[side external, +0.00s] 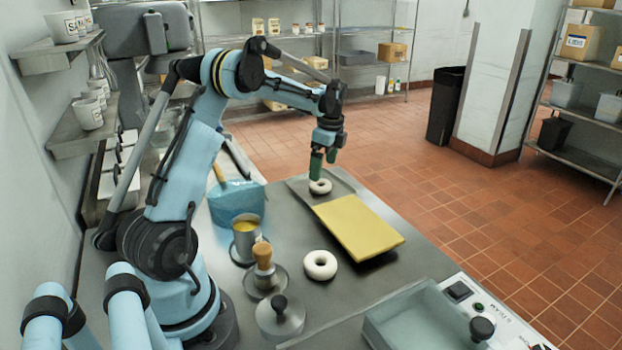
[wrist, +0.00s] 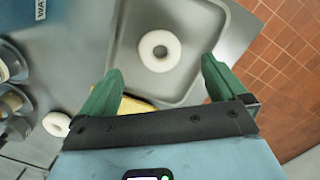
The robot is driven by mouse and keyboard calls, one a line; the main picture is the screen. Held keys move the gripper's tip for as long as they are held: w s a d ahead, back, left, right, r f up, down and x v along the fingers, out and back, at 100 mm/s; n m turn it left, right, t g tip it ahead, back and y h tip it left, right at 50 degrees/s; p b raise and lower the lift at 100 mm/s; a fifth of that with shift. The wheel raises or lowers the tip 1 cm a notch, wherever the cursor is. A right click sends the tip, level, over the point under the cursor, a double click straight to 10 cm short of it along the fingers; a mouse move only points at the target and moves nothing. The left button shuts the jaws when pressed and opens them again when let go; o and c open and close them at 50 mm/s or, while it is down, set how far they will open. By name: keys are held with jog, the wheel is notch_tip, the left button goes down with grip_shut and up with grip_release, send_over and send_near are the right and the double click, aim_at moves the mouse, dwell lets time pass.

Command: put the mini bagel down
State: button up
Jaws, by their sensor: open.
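A small white ring-shaped bagel (side external: 320,187) lies flat on a grey metal tray (side external: 298,186) at the far end of the counter. In the wrist view the bagel (wrist: 160,51) rests inside the tray (wrist: 118,30), clear of its walls. My gripper (side external: 323,170) is open above the bagel. In the wrist view its green fingers (wrist: 161,66) stand wide apart on either side of the bagel, not touching it. A second white bagel (side external: 319,265) lies on the counter, nearer the camera; it also shows at the left of the wrist view (wrist: 57,124).
A yellow slab (side external: 357,226) lies beside the tray. A shallow grey basin (side external: 420,315) is in front.

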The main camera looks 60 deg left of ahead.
aim_at(326, 183)
jog(key=d+r+n+t, duration=0.2)
jog(key=d+r, duration=0.7)
jog(key=r, duration=0.2)
jog(key=s+d+f+n+t, duration=0.1)
jog(key=s+d+n+t, duration=0.2)
jog(key=s+d, duration=0.3)
jog(key=s+d+f+n+t+h, duration=0.1)
jog(key=s+d+n, duration=0.4)
jog(key=d, duration=0.8)
jog(key=shift+s+d+f+n+t, duration=0.35)
jog(key=shift+s+f+t, duration=0.3)
jog(key=shift+t, duration=0.35)
